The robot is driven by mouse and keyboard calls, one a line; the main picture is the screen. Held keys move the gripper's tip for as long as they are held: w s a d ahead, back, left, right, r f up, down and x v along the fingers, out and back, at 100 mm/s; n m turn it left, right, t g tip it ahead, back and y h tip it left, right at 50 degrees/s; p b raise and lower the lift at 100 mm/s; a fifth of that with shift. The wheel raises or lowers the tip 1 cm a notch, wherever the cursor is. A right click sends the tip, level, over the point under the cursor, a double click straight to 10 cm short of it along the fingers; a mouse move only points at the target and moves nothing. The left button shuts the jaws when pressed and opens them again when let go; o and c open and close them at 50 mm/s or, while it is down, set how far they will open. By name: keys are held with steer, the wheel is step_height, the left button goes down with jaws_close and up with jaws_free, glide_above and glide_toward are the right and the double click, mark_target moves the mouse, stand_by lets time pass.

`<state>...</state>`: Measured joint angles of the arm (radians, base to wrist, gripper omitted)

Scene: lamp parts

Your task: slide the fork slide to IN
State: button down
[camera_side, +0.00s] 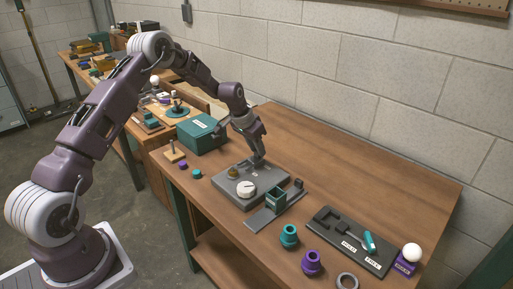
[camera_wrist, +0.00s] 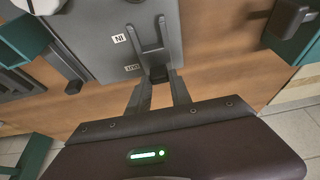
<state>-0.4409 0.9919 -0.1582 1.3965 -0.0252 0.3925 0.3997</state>
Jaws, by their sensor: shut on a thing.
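The grey panel (camera_side: 221,184) lies on the bench, with my gripper (camera_side: 258,162) low at its far edge. In the wrist view, my gripper (camera_wrist: 160,85) is shut on the dark end of the fork slide (camera_wrist: 151,46). The slide's two grey prongs lie over the panel face (camera_wrist: 95,38). A white IN label (camera_wrist: 119,38) sits beside the prongs. A second small label (camera_wrist: 132,68) sits nearer the gripper, its text hard to read. In the side view the fork slide is mostly hidden by the fingers.
A green open holder (camera_side: 277,201) stands at the right. Teal (camera_side: 289,236) and purple (camera_side: 311,262) parts stand further toward the front.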

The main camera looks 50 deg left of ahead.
mark_target(244, 170)
steer(key=shift+s, duration=0.1)
stand_by(0.5)
steer(key=s, duration=0.5)
steer(key=shift+s, duration=0.4)
steer(key=c, duration=1.2)
jaws_free()
steer(key=shift+o, duration=0.2)
